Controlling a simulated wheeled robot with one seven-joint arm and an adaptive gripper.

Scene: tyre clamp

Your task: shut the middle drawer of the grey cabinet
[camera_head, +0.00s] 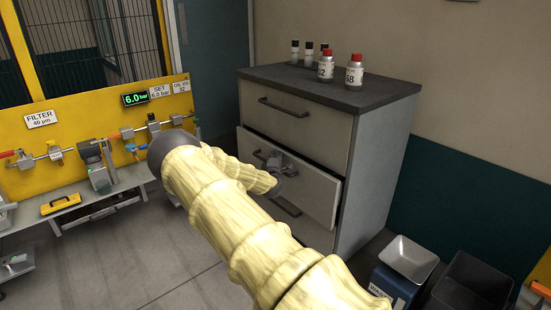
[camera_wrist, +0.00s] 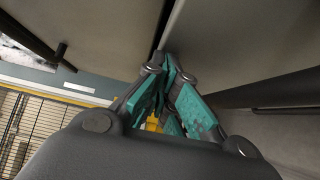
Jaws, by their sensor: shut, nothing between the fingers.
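The grey cabinet (camera_head: 385,165) stands right of centre in the head view, with a dark top and stacked drawers. Its middle drawer (camera_head: 316,196) is partly open; its front stands out from the cabinet body, with a dark gap along the top. The top drawer (camera_head: 325,135) looks shut. My gripper (camera_head: 274,160) is at the middle drawer's front, near its upper edge and left of its centre. In the wrist view the teal-padded fingers (camera_wrist: 169,66) are shut and empty, with their tips close to a pale panel. Whether they touch it I cannot tell. My arm hides the lower left of the cabinet.
White bottles with red caps (camera_head: 326,66) and small dark-capped vials (camera_head: 308,52) stand on the cabinet top. A yellow panel (camera_head: 75,150) with air fittings is at left. Bins (camera_head: 470,285) stand on the floor at right. The floor (camera_head: 150,260) left of my arm is clear.

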